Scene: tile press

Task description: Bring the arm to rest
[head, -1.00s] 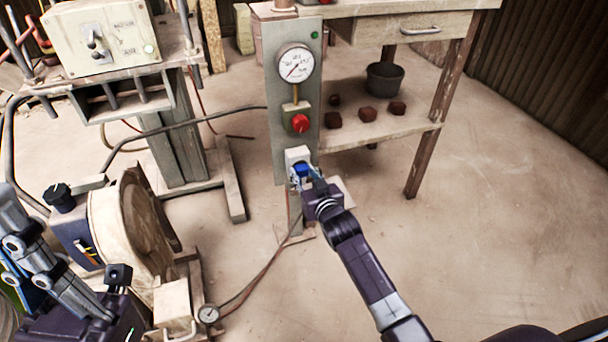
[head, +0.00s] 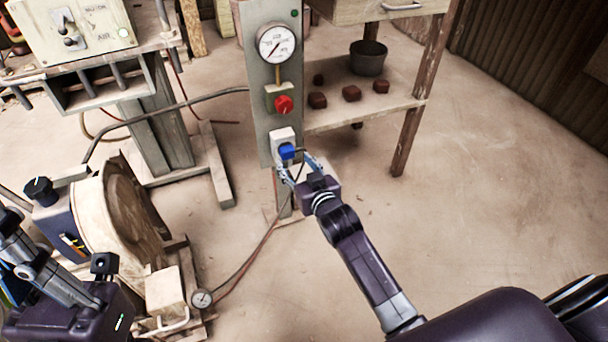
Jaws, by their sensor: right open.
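My right arm reaches up from the lower right to the narrow grey control panel (head: 262,103). My right gripper (head: 296,172) is open just below and in front of the blue knob (head: 287,151) on its white plate. The fingers look clear of the knob, though I cannot tell the exact gap. Above it on the panel are a red knob (head: 283,104) and a round gauge (head: 277,43). Part of my left arm shows at the lower left edge, with no clear sight of its fingertips.
A wooden bench (head: 407,143) with a dark bucket (head: 369,58) and several reddish-brown blocks stands right of the panel. A drum-shaped machine (head: 115,215) and a switch box (head: 70,30) are at left. Hoses cross the floor. Floor at right is clear.

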